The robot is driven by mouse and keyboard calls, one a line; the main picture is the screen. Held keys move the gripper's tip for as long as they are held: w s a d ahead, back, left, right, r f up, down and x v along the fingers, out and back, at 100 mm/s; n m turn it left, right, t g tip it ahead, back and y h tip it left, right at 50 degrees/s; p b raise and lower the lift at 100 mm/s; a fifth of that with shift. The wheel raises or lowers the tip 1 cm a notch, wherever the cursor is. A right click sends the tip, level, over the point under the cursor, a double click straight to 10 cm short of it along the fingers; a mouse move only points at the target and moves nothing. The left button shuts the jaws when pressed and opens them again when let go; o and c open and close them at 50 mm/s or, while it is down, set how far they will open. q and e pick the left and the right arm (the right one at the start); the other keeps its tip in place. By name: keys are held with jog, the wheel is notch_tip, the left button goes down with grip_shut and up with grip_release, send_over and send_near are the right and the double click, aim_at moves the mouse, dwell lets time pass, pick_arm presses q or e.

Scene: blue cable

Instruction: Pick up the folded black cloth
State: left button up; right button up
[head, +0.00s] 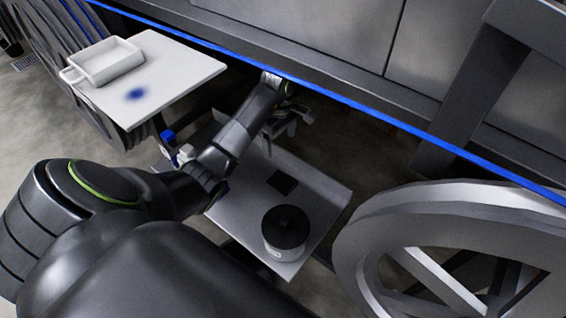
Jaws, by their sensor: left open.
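The folded black cloth (282,182) is a small dark square lying flat on the grey lower tray table (325,187). My left gripper (290,128) is open and appears empty. It hangs above the far edge of that table, beyond the cloth in the picture and apart from it. Its fingertips are small and dark here. My right gripper is not in view.
A round container with a black top (285,228) stands near the cloth. A white table (190,62) at the upper left holds a white bin (106,64) and a blue patch (135,94). A blue cable (400,125) crosses above; a large wheel (375,225) stands right.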

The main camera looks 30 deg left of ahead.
pick_arm(q)
notch_tip(320, 180, down, 3)
jog(key=b, duration=1)
send_over(282, 179)
jog(key=f, duration=0.7)
jog(key=shift+a, duration=0.35)
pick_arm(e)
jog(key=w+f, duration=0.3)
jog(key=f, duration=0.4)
pick_arm(q)
jog(key=shift+f+b, duration=0.65)
jog(key=shift+f, duration=0.4)
jog(key=shift+d+f+b, duration=0.2)
jog(key=shift+f+b, duration=0.35)
jog(key=shift+f, duration=0.4)
jog(key=f, duration=0.3)
jog(key=shift+d+f, duration=0.15)
jog(key=shift+d, duration=0.05)
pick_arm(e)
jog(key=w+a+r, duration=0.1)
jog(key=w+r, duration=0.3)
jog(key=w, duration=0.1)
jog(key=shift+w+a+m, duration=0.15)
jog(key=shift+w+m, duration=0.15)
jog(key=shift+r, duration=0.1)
